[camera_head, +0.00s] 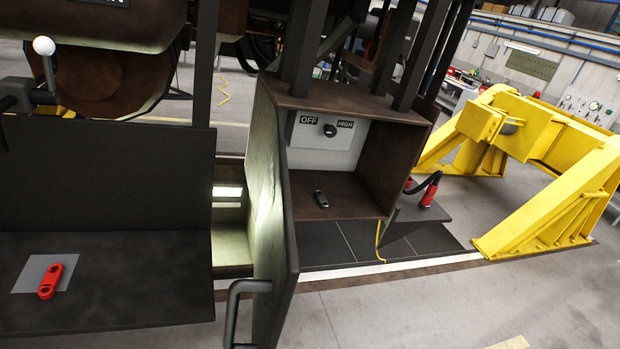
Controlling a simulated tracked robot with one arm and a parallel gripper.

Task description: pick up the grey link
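A small dark grey link (321,199) lies on the floor of an open brown box (343,203), near the middle of its front part. It is small and its shape is hard to make out. A red link (49,281) with two round ends lies on a light grey plate (32,267) on a dark shelf at the lower left. My gripper does not show in this view, and nothing is seen touching either link.
The box's door (269,200) stands open at its left, with a bar handle (240,308). A panel (326,130) marked OFF and HIGH, with a black knob, is at the box's back. A white-knobbed lever (44,46) is upper left; a yellow stand (555,190) is right.

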